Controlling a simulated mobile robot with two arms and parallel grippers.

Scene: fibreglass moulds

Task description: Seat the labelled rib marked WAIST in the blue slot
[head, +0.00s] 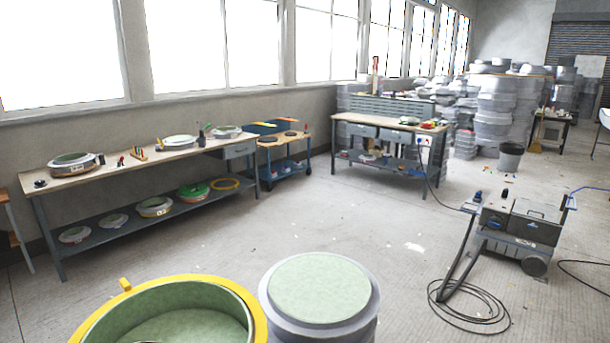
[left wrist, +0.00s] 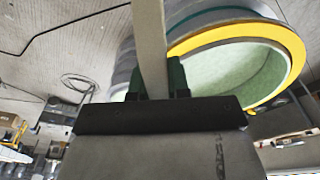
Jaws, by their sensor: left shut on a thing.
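In the left wrist view my left gripper (left wrist: 158,84) is shut on a long beige strip, the rib (left wrist: 150,35), which runs up out of the picture. No label can be read on it. A round mould with a yellow rim and pale green inside (left wrist: 296,52) lies behind and to the right of the rib. A yellow-rimmed mould (head: 257,318) also stands at the bottom of the head view, cut off by the frame edge. No blue slot can be made out in either view. Neither gripper shows in the head view.
A grey round mould with a pale green top (head: 320,288) stands right beside the yellow-rimmed one. A long workbench (head: 85,183) runs along the left wall. A grey machine (head: 520,222) with coiled hose (head: 470,318) is at right. The middle floor is mostly clear.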

